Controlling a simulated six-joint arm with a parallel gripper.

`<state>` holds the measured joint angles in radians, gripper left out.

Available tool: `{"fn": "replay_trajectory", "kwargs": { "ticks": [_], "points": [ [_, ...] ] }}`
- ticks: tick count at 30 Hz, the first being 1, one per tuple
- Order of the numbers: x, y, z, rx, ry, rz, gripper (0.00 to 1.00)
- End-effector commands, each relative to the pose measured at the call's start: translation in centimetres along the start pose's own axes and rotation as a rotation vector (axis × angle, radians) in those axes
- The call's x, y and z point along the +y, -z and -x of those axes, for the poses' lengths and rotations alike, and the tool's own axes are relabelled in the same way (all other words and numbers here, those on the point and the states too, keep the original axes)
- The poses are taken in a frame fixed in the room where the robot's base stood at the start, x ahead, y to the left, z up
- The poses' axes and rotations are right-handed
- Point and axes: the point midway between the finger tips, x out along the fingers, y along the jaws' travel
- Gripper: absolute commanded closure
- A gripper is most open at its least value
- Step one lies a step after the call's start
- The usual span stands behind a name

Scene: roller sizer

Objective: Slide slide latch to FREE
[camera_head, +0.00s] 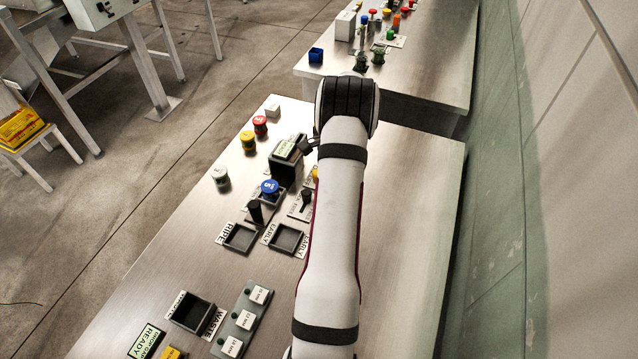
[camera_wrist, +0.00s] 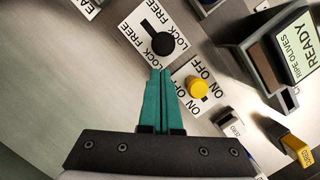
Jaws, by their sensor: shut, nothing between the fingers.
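The slide latch has a round black knob (camera_wrist: 162,43) on a white plate marked LOCK and FREE on both sides. The knob sits at the LOCK end, and the bare slot (camera_wrist: 148,25) runs up and left from it toward FREE. My gripper (camera_wrist: 160,74) has teal fingers pressed together and empty. Their tips show just below the knob in the wrist view; I cannot tell whether they touch it. In the head view the latch knob (camera_head: 306,196) shows beside my arm, and the arm hides much of the area around it.
A yellow knob (camera_wrist: 196,87) on an ON/OFF plate sits close right of the fingers. A dark box with a READY RIPE OLIVES screen (camera_wrist: 298,42) stands farther right. Dark trays (camera_head: 239,238) and a button panel (camera_head: 242,321) lie nearer on the bench. The bench's left strip is clear.

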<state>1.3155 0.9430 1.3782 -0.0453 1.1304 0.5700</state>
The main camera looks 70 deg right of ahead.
Motion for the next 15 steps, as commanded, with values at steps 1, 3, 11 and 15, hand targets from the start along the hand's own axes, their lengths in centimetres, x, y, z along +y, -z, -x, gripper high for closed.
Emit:
{"fn": "replay_trajectory", "kwargs": {
  "ticks": [1, 3, 11, 15],
  "points": [
    [-0.02, -0.44, -0.05, 0.001, 0.000, 0.002, 1.00],
    [0.02, -0.83, -0.10, 0.000, -0.001, 0.002, 1.00],
    [0.02, -1.01, -0.12, 0.001, 0.000, 0.000, 1.00],
    [0.36, -1.37, -0.20, 0.000, -0.001, 0.002, 1.00]
  ]
}}
